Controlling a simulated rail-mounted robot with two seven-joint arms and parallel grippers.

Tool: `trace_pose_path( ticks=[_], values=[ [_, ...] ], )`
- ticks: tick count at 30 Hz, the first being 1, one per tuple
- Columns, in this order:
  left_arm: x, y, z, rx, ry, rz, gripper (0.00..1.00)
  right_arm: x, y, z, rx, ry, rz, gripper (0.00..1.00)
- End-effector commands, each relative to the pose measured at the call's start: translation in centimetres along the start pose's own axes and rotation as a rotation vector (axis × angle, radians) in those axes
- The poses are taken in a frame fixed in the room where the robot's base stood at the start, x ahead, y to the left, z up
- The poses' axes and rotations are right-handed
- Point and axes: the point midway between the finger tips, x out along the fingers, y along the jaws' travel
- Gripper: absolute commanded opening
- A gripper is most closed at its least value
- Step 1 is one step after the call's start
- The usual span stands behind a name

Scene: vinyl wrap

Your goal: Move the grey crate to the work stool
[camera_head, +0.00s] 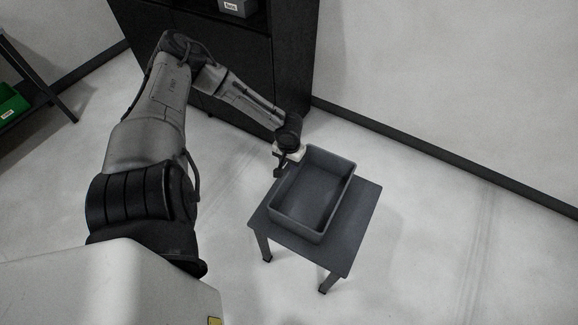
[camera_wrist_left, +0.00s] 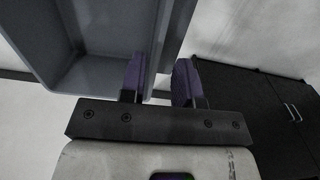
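The grey crate (camera_head: 318,190) is an empty, open box and sits upright on the dark grey work stool (camera_head: 345,240). It lies within the stool top, near the far edge. My left gripper (camera_head: 280,170) is at the crate's upper left side. In the left wrist view, the two purple fingers of my left gripper (camera_wrist_left: 160,80) stand apart on either side of the crate's wall (camera_wrist_left: 168,40). My right gripper is in neither view.
A black cabinet (camera_head: 235,65) stands behind the stool, and its doors show in the wrist view (camera_wrist_left: 265,110). A green bin (camera_head: 10,103) is on a rack at the far left. The floor (camera_head: 450,240) right of the stool is clear.

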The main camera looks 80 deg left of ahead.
Motion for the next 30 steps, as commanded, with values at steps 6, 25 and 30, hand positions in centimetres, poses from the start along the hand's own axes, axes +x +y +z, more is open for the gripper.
trace_pose_path(
  ticks=[6, 25, 30],
  values=[
    [-2.0, 0.0, 0.0, 0.001, 0.001, 0.0, 0.3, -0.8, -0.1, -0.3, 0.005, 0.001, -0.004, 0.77],
    [-2.2, 0.0, 0.0, 0.0, 0.0, 0.0, 0.3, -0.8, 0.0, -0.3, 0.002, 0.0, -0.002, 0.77],
    [-2.2, 0.0, 0.0, 0.003, 0.0, 0.0, 0.3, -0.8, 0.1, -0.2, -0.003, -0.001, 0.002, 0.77]
  ],
)
